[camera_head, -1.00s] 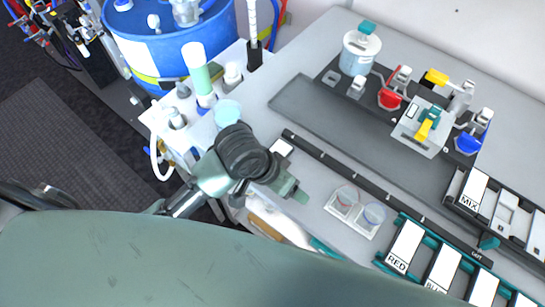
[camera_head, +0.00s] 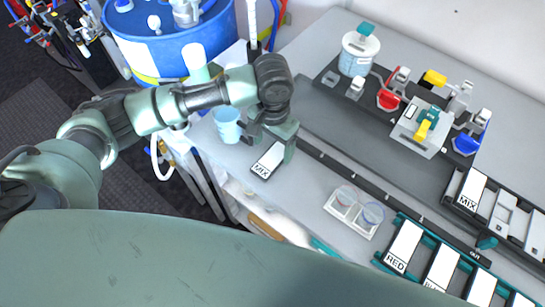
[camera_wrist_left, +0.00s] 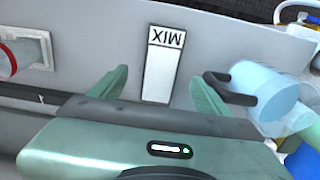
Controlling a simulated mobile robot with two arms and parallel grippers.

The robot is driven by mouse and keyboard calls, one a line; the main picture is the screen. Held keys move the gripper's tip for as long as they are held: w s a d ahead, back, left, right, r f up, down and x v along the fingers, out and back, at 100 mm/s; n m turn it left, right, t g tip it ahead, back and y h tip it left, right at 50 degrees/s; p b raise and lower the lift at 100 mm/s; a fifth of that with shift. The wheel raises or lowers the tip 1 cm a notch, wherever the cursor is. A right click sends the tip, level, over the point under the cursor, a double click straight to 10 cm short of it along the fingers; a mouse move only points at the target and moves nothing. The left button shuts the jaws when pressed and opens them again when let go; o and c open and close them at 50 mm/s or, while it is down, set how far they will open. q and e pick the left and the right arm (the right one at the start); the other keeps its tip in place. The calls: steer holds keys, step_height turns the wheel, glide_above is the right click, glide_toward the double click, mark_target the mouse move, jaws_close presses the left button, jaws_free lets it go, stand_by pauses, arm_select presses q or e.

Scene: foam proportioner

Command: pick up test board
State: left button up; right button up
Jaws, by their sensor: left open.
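A flat card with a dark border and the label MIX (camera_head: 265,165) lies on the grey table near its front edge. I take it as the test board; another MIX card (camera_head: 471,192) sits in the rack at the right. My left gripper (camera_head: 270,146) is over the far end of the near card. In the left wrist view, the card (camera_wrist_left: 160,72) lies between the spread, empty fingers (camera_wrist_left: 160,80), and neither finger visibly touches it. Part of the card is hidden behind the gripper in the head view. My right gripper is not in view.
A light blue cup (camera_head: 227,124) with a dark handle stands close beside the left gripper. A holder with two small clear cups (camera_head: 355,211) is to the right. A dark rail (camera_head: 350,176) and a device with coloured parts (camera_head: 420,125) lie beyond. A blue drum (camera_head: 165,50) is behind.

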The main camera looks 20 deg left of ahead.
mark_target(271, 159)
arm_select(q)
steer(key=f, duration=0.1)
steer(key=f+p, duration=0.1)
steer(key=f, duration=0.2)
steer(key=shift+s+a+f+p, duration=0.2)
steer(key=shift+s+f+p, duration=0.05)
steer(key=shift+p, duration=0.1)
steer(key=shift+f, duration=0.35)
steer(key=c, duration=1.5)
steer(key=shift+o, duration=0.2)
steer(key=shift+w+r, duration=0.1)
